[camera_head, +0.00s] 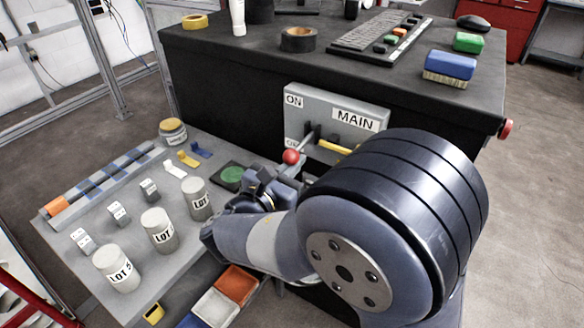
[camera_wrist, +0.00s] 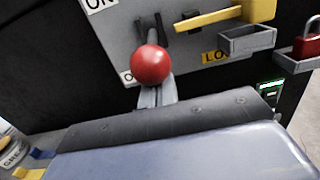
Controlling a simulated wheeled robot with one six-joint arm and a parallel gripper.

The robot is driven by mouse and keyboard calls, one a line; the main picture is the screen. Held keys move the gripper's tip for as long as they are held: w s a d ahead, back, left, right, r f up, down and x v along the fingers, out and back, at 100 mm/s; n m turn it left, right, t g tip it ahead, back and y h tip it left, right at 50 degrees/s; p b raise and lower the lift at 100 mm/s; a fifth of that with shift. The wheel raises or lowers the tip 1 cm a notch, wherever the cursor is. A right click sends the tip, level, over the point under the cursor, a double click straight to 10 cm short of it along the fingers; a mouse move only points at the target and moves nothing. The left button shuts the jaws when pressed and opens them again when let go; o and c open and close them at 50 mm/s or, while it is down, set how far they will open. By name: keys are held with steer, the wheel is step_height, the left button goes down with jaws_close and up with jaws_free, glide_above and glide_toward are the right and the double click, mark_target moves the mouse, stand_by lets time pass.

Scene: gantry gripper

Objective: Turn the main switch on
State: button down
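The main switch panel (camera_head: 318,108) is a grey box on the black bench's side, with an ON label (camera_head: 293,100) at its top and a MAIN label (camera_head: 356,118). The lower label is partly hidden. The lever's red ball knob (camera_head: 291,156) is low, near that lower label; it also shows in the wrist view (camera_wrist: 151,66), with its dark shaft behind it. My gripper (camera_head: 272,183) is just below and beside the knob, partly hidden by my arm. In the wrist view its narrow grey fingertips (camera_wrist: 156,97) appear right under the knob; contact and opening are unclear.
A yellow bar (camera_wrist: 210,18) sits right of the lever, above a small grey tray (camera_wrist: 248,40). A red padlock (camera_wrist: 306,45) is further right. The low grey table (camera_head: 140,190) holds several LOT cylinders and a striped rail.

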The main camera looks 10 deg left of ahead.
steer(key=shift+r+p, duration=1)
steer(key=shift+r, duration=0.4)
steer(key=shift+s+a+f+b, duration=0.1)
steer(key=shift+s+f+b, duration=0.05)
steer(key=shift+f+b, duration=0.25)
steer(key=shift+s+a+f, duration=0.3)
steer(key=shift+s+f, duration=0.2)
steer(key=shift+s, duration=0.25)
steer(key=v, duration=0.7)
steer(key=shift+p, duration=0.4)
steer(key=shift+w, duration=0.1)
steer(key=b+x, duration=0.1)
steer(key=x, duration=0.6)
steer(key=shift+w+d+r+p, duration=0.3)
steer(key=shift+w+d+r, duration=0.1)
steer(key=shift+w+r, duration=0.4)
steer(key=shift+f, duration=0.3)
